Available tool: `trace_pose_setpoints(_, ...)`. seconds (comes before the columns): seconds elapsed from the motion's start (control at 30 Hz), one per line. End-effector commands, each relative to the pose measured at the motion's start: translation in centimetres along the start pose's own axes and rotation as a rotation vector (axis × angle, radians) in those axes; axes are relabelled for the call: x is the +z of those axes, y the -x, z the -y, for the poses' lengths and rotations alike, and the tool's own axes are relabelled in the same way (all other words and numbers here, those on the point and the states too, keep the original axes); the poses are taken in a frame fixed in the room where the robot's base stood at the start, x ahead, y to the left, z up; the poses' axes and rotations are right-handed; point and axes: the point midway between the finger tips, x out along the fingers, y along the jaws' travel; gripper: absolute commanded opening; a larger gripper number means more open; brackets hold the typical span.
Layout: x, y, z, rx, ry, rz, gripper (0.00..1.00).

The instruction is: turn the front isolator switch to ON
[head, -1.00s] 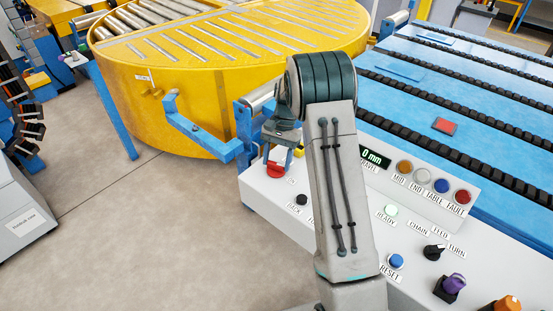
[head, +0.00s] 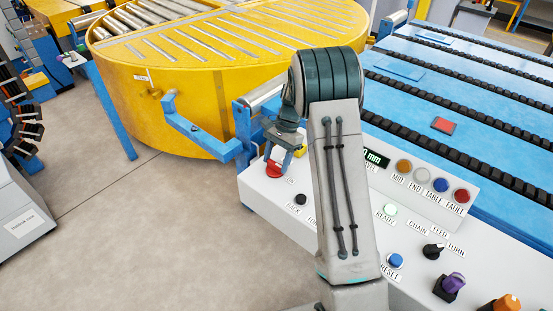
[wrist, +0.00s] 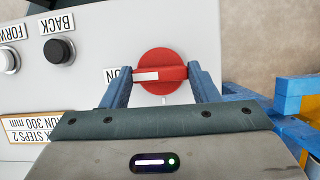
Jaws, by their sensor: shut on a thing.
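The red front isolator switch (wrist: 162,70) is a round knob with a raised handle, on the light panel face. In the wrist view its handle lies crosswise, and the white mark on it points left at the ON label (wrist: 113,76), which is partly covered by a finger. My gripper (wrist: 162,82) is shut on the handle, one blue finger at each end. In the head view the switch (head: 274,170) shows as a red patch below my gripper (head: 278,157), at the panel's left end; my arm hides part of the panel.
Black and white push buttons (wrist: 60,50) sit beside the switch. The console (head: 420,190) also carries several lamps, a blue reset button (head: 396,261) and a black selector (head: 433,251). A blue bracket (head: 205,138) and the yellow turntable (head: 180,100) stand close behind.

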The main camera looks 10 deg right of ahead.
Motion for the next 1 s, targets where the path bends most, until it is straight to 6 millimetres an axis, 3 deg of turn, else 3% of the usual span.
trace_pose_setpoints(0.07,0.0,0.1,0.1,-0.004,-0.002,-0.002,0.32)
trace_pose_setpoints(0.1,0.0,0.1,0.1,-0.004,-0.002,-0.002,0.57)
trace_pose_setpoints(0.17,0.0,0.1,0.1,-0.004,-0.002,-0.002,0.74)
trace_pose_setpoints(0.2,0.0,0.1,0.1,-0.003,-0.001,-0.002,0.76)
trace_pose_setpoints(0.57,-0.1,0.7,0.1,-0.003,0.0,-0.002,0.76)
trace_pose_setpoints(0.67,-0.1,2.1,0.1,-0.005,0.0,-0.003,0.76)
trace_pose_setpoints(1.0,-0.1,9.8,0.1,-0.006,-0.001,-0.005,0.76)
